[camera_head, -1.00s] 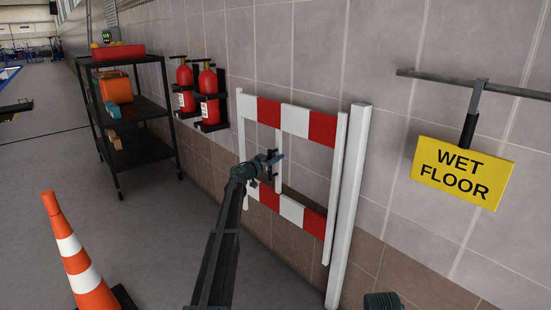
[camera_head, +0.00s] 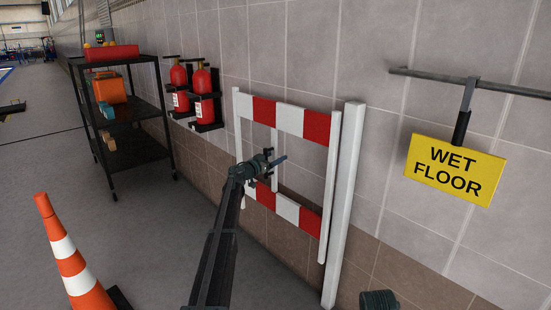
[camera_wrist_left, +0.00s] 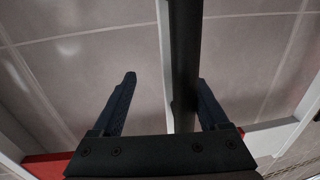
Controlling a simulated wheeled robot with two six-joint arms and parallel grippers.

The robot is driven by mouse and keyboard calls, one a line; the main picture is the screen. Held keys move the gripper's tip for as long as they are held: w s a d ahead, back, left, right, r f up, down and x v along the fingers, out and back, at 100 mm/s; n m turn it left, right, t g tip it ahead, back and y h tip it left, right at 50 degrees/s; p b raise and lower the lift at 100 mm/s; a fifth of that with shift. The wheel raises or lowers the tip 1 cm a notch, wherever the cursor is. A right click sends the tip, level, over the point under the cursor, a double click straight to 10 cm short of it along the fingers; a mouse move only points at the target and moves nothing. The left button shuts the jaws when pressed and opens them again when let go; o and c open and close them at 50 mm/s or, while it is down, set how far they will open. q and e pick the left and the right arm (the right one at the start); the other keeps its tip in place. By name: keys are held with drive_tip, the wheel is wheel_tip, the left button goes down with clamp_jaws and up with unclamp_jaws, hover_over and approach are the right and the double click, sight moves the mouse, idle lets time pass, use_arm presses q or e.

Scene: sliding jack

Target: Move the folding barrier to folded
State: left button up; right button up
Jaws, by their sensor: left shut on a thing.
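The folding barrier (camera_head: 289,119) has red and white striped rails between white uprights. It stands along the tiled wall, spread out to the left of a taller white post (camera_head: 344,205). My left gripper (camera_head: 274,162) is at the barrier's middle, between the upper and lower rails, by a thin white upright. In the left wrist view a dark upright bar (camera_wrist_left: 185,60) passes between the fingers, close to the right finger, with a white strip behind it. The left gripper is shut on this bar; finger contact is hard to see. My right gripper is out of view.
A yellow wet floor sign (camera_head: 455,170) hangs from a wall rail at right. Two red fire extinguishers (camera_head: 203,95) hang left of the barrier. A black shelf cart (camera_head: 135,150) stands further left, and an orange cone (camera_head: 72,262) is at front left. Floor between them is clear.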

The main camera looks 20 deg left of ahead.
use_arm(q)
drive_tip(key=v, duration=1.3)
drive_tip(key=shift+s, duration=0.3)
drive_tip(key=shift+a, duration=0.1)
